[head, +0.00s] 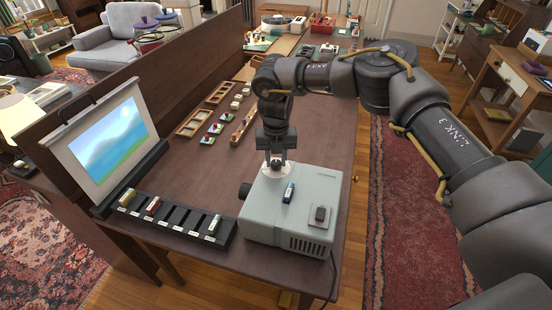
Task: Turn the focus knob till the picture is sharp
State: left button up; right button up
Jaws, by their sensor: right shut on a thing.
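The pale grey-green projector (262,215) stands on the near end of the wooden table. Its dark lens (244,190) faces left toward the small screen (108,139). The picture there is a landscape with blue sky, a pale sun glow and green ground; its shapes look soft and blurred. My right gripper (276,163) points straight down at the projector's top, over a pale round disc (272,171). It is shut on what appears to be the focus knob, which its fingers mostly hide. My left gripper is not in view.
Wooden trays (194,123) and small blocks lie farther back. A wooden partition (150,75) borders the table's left side.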

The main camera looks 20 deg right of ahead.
aim_at(276, 162)
jog(key=o, duration=1)
jog(key=shift+c, duration=0.2)
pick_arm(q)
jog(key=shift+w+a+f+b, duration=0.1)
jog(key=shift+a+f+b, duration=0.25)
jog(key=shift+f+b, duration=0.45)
pick_arm(e)
notch_tip(276, 162, up, 11)
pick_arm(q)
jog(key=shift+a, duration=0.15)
